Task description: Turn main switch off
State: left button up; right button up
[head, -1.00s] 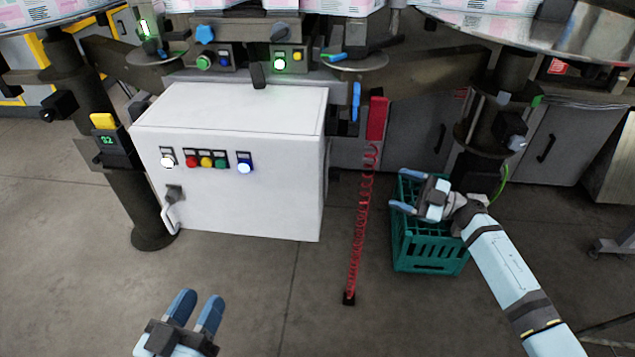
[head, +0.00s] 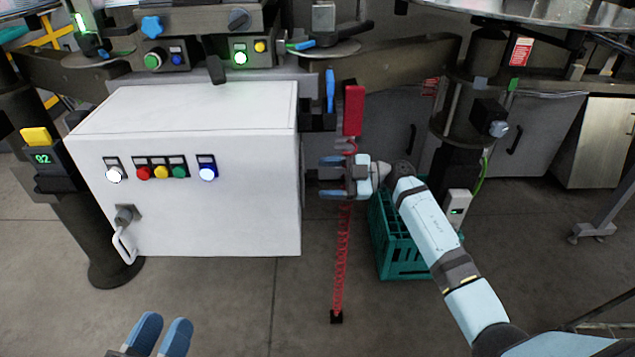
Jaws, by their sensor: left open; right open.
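A white control cabinet (head: 230,125) stands at left centre. Low on the left of its front is a grey switch base (head: 124,214) with a pale bent handle (head: 122,246) hanging down; it looks like the main switch, though no label is readable. A black rotary knob (head: 238,19) sits on the panel above the cabinet. My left gripper (head: 163,326) is open and empty at the bottom edge, below and apart from the cabinet. My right gripper (head: 325,177) is open, its fingers pointing left, just right of the cabinet and in front of the red coiled cord (head: 341,255).
A green crate (head: 405,264) stands on the floor, partly behind my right arm. The floor before the cabinet is clear.

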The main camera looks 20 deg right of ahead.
aim_at(313, 178)
pick_arm(q)
jog(key=shift+f, duration=0.55)
pick_arm(e)
jog(key=shift+x, duration=1.3)
jog(key=c, duration=0.9)
pick_arm(q)
jog(key=shift+r, duration=0.1)
jog(key=shift+r, duration=0.1)
